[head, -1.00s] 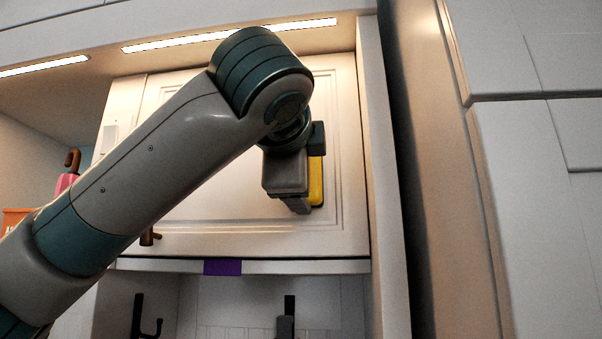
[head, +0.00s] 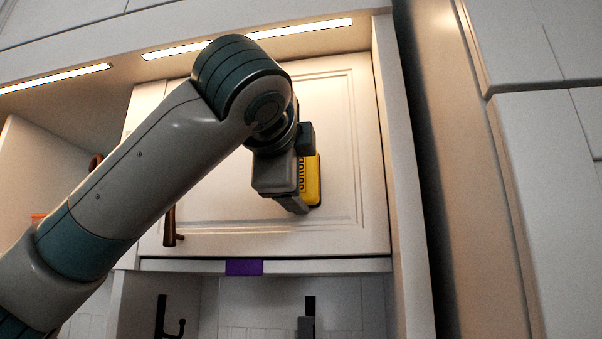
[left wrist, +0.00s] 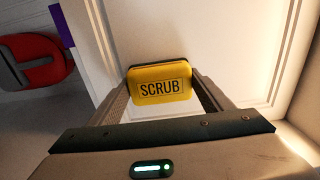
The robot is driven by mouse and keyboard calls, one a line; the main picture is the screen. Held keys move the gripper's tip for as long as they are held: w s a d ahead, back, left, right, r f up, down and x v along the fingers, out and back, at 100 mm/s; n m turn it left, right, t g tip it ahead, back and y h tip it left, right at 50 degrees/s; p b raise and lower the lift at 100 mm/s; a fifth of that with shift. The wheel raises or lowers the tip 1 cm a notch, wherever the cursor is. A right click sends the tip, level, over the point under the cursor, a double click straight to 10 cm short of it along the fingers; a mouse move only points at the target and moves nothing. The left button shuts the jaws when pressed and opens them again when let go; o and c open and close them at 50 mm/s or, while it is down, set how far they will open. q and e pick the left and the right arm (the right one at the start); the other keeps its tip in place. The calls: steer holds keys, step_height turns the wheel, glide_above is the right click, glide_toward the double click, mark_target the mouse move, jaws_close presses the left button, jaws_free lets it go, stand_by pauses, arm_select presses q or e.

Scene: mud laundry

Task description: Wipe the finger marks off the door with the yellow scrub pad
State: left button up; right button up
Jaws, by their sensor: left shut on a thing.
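The white panelled cabinet door (head: 345,120) stands shut in the middle of the head view, with a brown handle (head: 171,226) at its lower left. My left gripper (head: 297,200) is in front of the door's right half, shut on the yellow scrub pad (head: 313,180). In the left wrist view the pad (left wrist: 160,84), lettered SCRUB, sits between the two fingers with its dark side toward the door (left wrist: 150,30). I cannot tell whether it touches the door. I see no clear finger marks; my arm hides much of the door's left half. My right gripper is not in view.
Lit strips (head: 245,38) run along the cabinet's top above the door. A purple tag (head: 244,267) is on the ledge under the door, with dark hooks (head: 168,318) below. A red object (left wrist: 35,62) shows in the left wrist view. A side wall (head: 405,180) bounds the right.

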mark_target(241, 185)
arm_select(q)
steer(key=shift+a, duration=0.15)
steer(key=shift+w+a+b, duration=0.2)
steer(key=shift+a, duration=0.7)
steer(key=shift+w+a+b, duration=0.15)
steer(key=shift+a, duration=0.7)
steer(key=shift+w+a, duration=0.2)
steer(key=shift+a, duration=0.65)
steer(key=shift+w+a, duration=0.2)
steer(key=shift+a, duration=0.65)
steer(key=shift+w+a, duration=0.15)
steer(key=shift+a, duration=0.75)
steer(key=shift+w+a, duration=0.15)
steer(key=shift+a, duration=0.75)
